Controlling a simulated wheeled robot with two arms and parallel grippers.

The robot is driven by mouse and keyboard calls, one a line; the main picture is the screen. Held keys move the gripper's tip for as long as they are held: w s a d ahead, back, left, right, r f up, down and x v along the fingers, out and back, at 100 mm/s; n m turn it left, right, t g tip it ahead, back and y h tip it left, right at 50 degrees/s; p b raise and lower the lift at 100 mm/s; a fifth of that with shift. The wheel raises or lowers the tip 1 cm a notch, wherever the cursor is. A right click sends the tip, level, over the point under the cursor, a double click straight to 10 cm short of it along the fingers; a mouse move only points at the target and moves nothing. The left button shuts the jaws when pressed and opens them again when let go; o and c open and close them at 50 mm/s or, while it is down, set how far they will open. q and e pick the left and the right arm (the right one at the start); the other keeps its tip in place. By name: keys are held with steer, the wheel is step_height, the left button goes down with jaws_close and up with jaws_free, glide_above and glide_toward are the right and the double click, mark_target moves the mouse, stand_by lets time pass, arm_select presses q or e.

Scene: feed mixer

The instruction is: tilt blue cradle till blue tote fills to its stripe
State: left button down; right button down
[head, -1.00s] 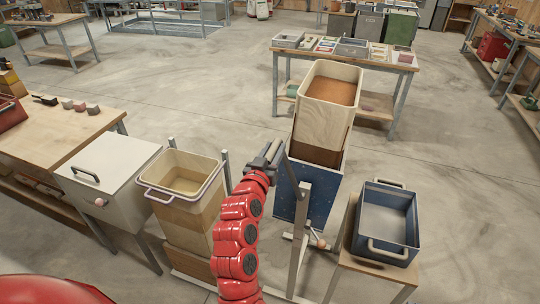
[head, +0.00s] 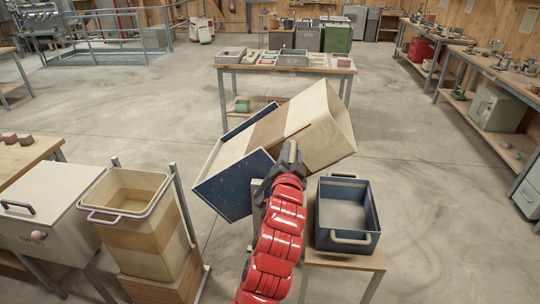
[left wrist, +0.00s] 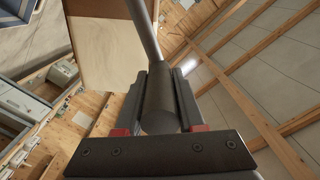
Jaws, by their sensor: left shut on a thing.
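The blue cradle (head: 228,188) is tipped well over to the right, with a tall pale wooden bin (head: 318,125) in it. The bin's upper end leans toward the blue tote (head: 347,240), and its mouth is turned away from view. The tote stands on a small wooden stand below right; its visible inside looks grey and bare, and I cannot make out a stripe. My left gripper (head: 287,165) is in front of the cradle. In the left wrist view its jaws are shut on the dark grip of a lever (left wrist: 158,100). My right gripper is not in view.
A second bin with a purple rim (head: 128,195) stands at left, next to a white lidded box (head: 40,225). A table with trays (head: 285,66) stands behind the cradle. Benches line the right side. Open floor lies between.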

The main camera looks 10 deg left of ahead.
arm_select(q)
steer(key=shift+s+d+f+m+b, duration=0.1)
steer(key=shift+d+f+m+b, duration=0.4)
steer(key=shift+d+f, duration=0.35)
steer(key=shift+d+f+m+b, duration=0.35)
steer(key=shift+d+f+m, duration=0.15)
steer(key=shift+d, duration=0.5)
steer(key=c, duration=0.5)
jaws_free()
steer(key=shift+r, duration=0.1)
steer(key=shift+s+a+p, duration=0.15)
steer(key=shift+s+p, duration=1.85)
steer(key=shift+s, duration=2.35)
steer(key=shift+s+a+p, duration=0.15)
steer(key=shift+s+p, duration=1.8)
steer(key=shift+s, duration=2.4)
